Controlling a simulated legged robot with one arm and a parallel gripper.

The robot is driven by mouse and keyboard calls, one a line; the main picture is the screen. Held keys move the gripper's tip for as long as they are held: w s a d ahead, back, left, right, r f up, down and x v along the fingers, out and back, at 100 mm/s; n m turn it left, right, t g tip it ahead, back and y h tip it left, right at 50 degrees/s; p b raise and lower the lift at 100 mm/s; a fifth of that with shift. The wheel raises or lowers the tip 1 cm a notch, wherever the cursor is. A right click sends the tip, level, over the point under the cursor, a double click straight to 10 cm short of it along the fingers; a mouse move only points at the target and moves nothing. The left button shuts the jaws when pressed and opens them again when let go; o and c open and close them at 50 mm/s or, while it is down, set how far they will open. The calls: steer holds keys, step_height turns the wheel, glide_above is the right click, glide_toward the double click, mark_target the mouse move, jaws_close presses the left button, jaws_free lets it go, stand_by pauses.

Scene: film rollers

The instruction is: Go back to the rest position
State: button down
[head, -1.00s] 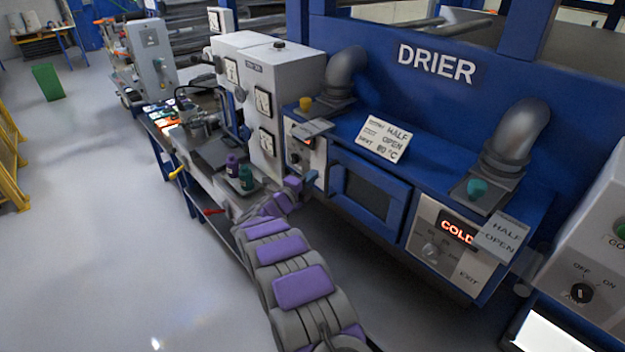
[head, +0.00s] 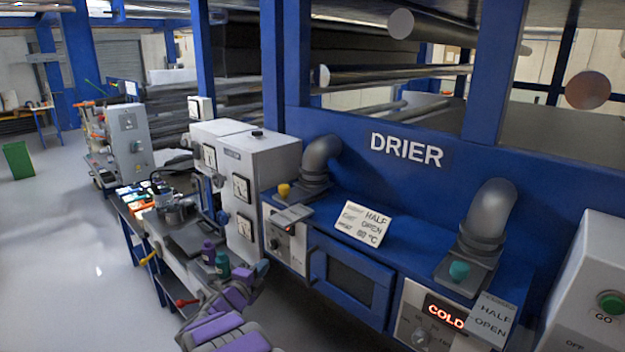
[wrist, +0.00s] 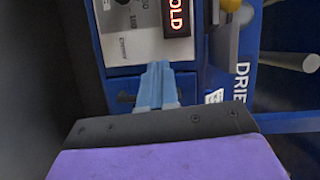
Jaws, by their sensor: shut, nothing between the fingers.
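My arm (head: 222,328) comes up from the bottom of the head view, with grey and purple links. My gripper, with light blue fingers, shows in the wrist view (wrist: 156,72); its fingers are together and nothing is between them. In the head view the gripper end (head: 262,268) is small, in front of the left part of the blue drier (head: 400,240). In the wrist view the fingers point toward the drier's front panel, with the red COLD display (wrist: 178,18) above them to the right. I cannot tell the exact gap.
A grey cabinet with dials (head: 240,185) stands behind. A grey control box (head: 590,290) is at the right.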

step_height(320, 180, up, 10)
steer(key=d+f+n+g+y, duration=0.1)
steer(key=d+n+g+y, duration=0.15)
steer(key=n+y, duration=0.55)
steer(key=s+d+r+n+g+y, duration=0.25)
steer(key=s+n, duration=0.25)
steer(key=s, duration=0.4)
steer(key=s+d+f+n+g+h, duration=0.1)
steer(key=s+d+g, duration=0.3)
steer(key=s+d, duration=0.5)
steer(key=s+d+f+n+g+h, duration=0.2)
steer(key=s+d, duration=0.7)
steer(key=s, duration=1.4)
steer(key=s+d+f+n+g+h, duration=0.1)
steer(key=s+d+f+n+g, duration=0.2)
steer(key=s+d, duration=0.7)
steer(key=s+n+g, duration=0.2)
steer(key=s+g, duration=0.2)
steer(key=s, duration=0.2)
steer(key=shift+b, duration=0.4)
steer(key=shift+a+f+h, duration=0.1)
steer(key=shift+a+h, duration=0.15)
steer(key=shift+d, duration=0.15)
